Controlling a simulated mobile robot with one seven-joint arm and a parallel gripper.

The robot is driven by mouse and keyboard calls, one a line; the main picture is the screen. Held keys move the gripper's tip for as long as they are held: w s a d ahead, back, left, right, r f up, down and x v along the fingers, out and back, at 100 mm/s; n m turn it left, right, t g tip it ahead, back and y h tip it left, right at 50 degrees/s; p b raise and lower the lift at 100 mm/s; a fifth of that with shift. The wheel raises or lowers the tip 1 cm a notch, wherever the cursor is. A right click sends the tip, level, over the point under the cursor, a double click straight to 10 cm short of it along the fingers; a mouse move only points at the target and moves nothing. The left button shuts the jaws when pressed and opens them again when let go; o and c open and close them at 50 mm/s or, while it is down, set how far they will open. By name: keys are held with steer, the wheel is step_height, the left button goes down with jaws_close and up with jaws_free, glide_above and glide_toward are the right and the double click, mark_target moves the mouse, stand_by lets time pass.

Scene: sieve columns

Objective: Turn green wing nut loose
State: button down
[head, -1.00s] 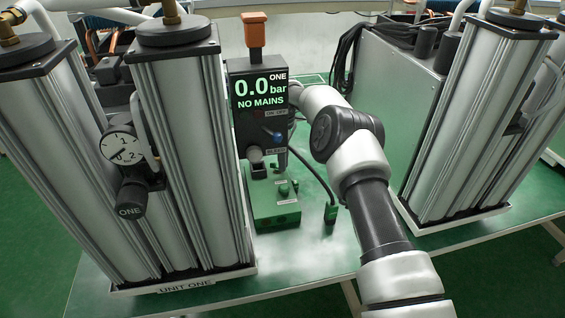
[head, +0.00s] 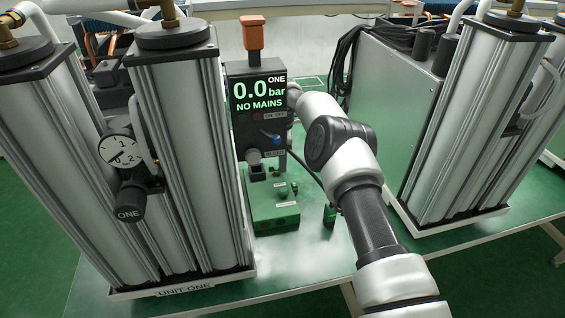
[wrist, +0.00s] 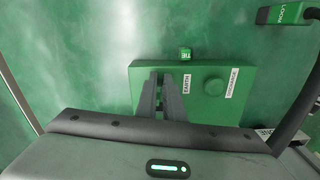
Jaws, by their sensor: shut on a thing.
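The green box (wrist: 222,66) lies below my wrist camera, with a white EARTH label and a second label beside a round green knob (wrist: 214,87). My gripper (wrist: 159,78) has its two fingers close together over the box, just left of the EARTH label. It is shut on the green wing nut, which the fingers mostly hide. In the head view the green box (head: 274,212) stands below the display box (head: 258,110), with small green knobs on top.
A small green block (wrist: 185,54) sits at the box's edge. A green plug marked LOOSE (wrist: 286,13) lies at upper right; the head view shows a green plug (head: 330,215) beside my arm. Tall metal columns (head: 190,150) stand left and right (head: 485,130). The front table strip is clear.

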steer(key=c, duration=1.9)
jaws_free()
steer(key=shift+o, duration=0.2)
step_height(320, 180, up, 17)
steer(key=p, duration=0.4)
steer(key=shift+r, duration=0.2)
